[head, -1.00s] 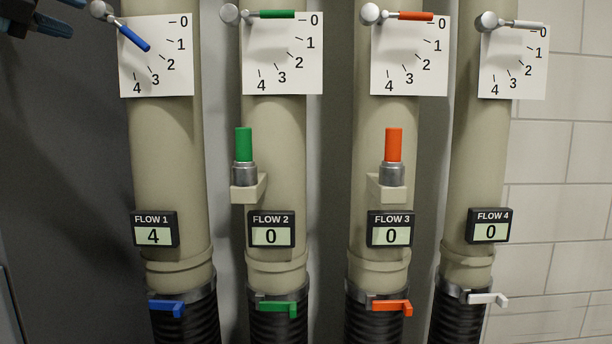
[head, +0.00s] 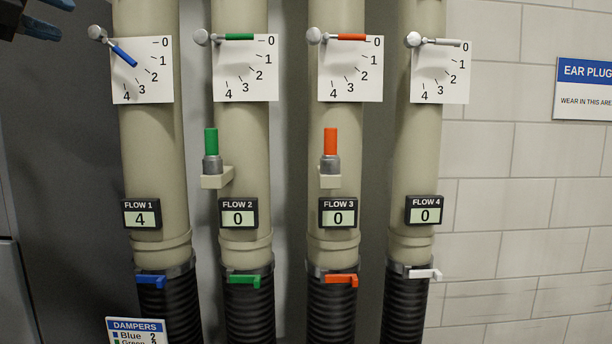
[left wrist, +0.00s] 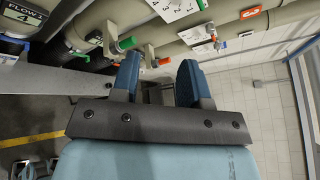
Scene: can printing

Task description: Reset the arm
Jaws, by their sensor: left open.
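My left gripper (head: 48,18) is at the top left corner of the head view, partly cut off. It is left of the blue lever (head: 125,57) and apart from it. In the left wrist view the gripper (left wrist: 158,82) is open with nothing between its two blue fingers. The blue lever slants down to the right on its dial card, and the FLOW 1 display (head: 141,214) reads 4. The green lever (head: 240,37), orange lever (head: 352,37) and white lever (head: 448,42) lie about level near 0. My right gripper is in neither view.
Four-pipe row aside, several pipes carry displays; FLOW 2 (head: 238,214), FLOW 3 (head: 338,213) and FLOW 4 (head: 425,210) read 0. A green-topped fitting (head: 211,142) and an orange-topped one (head: 331,142) stick out. A DAMPERS sign (head: 136,326) is low left. An ear plug sign (head: 585,88) hangs right.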

